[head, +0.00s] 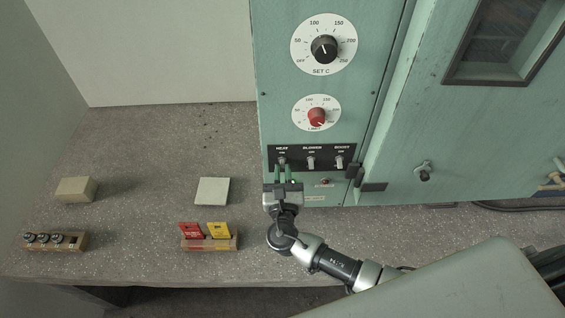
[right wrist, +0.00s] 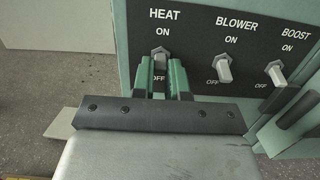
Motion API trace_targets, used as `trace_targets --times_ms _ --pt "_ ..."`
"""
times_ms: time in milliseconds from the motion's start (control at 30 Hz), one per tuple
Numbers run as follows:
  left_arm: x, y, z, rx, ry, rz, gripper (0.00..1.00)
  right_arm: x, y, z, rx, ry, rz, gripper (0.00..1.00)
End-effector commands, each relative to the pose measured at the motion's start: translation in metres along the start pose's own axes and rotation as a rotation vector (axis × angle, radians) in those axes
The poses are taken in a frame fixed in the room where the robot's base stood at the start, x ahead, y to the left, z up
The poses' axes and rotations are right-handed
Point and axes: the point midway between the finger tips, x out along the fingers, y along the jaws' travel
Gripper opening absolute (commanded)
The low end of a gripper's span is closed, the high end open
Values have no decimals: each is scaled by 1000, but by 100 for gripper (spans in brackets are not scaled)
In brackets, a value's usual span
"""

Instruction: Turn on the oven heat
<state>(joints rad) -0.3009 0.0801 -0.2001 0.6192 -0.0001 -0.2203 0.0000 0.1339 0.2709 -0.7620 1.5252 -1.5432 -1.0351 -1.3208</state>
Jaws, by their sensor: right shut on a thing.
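The green oven control panel (head: 300,120) has a black strip with three toggle switches marked HEAT, BLOWER and BOOST. The HEAT switch (right wrist: 160,54) is the left one, with ON above it and OFF below. My right gripper (head: 284,174) is at this switch, its two green fingers shut on the lever, as the right wrist view (right wrist: 161,76) shows. The fingers partly hide the lever, so I cannot tell its position. The BLOWER switch (right wrist: 224,68) and BOOST switch (right wrist: 277,74) point down toward OFF. My left gripper is not in view.
Above the strip are a black SET C dial (head: 324,47) and a red LIMIT dial (head: 317,117). A black latch (head: 373,186) juts out at right. Red and yellow tags (head: 205,230) in a wooden holder, two pale blocks and a rack of dark round parts (head: 50,240) stand on the bench.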

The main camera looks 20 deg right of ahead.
Motion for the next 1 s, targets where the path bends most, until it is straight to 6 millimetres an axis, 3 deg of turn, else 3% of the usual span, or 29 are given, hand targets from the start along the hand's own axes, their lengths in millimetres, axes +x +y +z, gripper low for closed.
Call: trace_targets --times_ms 33,100,400,1000 --pt "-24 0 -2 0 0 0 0 1 0 13 0 46 -1 0" --pt "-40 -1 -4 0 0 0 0 1 0 16 0 104 -1 0" --pt "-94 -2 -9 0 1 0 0 2 0 20 1 322 0 0" --pt "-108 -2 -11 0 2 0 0 3 0 18 0 479 0 0"
